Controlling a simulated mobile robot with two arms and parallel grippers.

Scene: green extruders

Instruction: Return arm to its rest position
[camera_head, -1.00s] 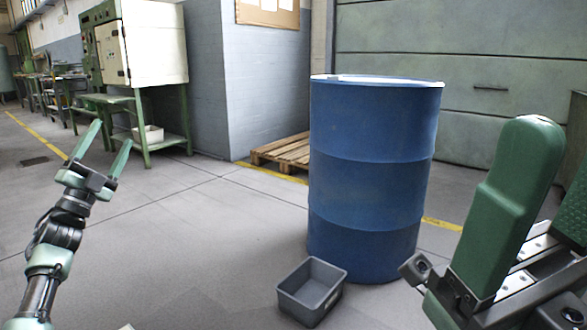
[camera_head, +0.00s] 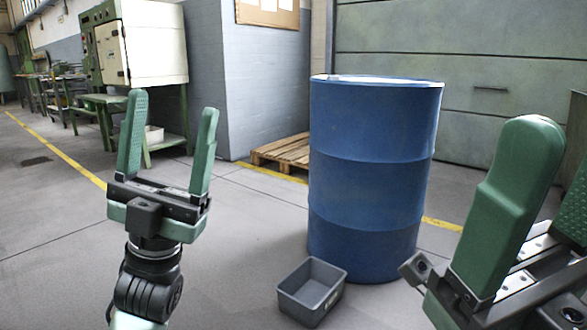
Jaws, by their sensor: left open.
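My left gripper (camera_head: 168,142) is in the left part of the head view, pointing up, with its two green fingers spread apart and nothing between them. My right gripper shows large at the right edge. One green finger (camera_head: 508,215) stands up clearly, and part of a second shows at the picture's edge. Its fingers are apart in what shows, with no object seen between them; part of it is cut off by the frame.
A blue drum (camera_head: 372,180) stands on the floor between my two grippers. A small grey bin (camera_head: 311,292) sits on the floor at its front left. A wooden pallet (camera_head: 284,152) lies behind, by a grey wall. A green machine (camera_head: 140,60) stands back left.

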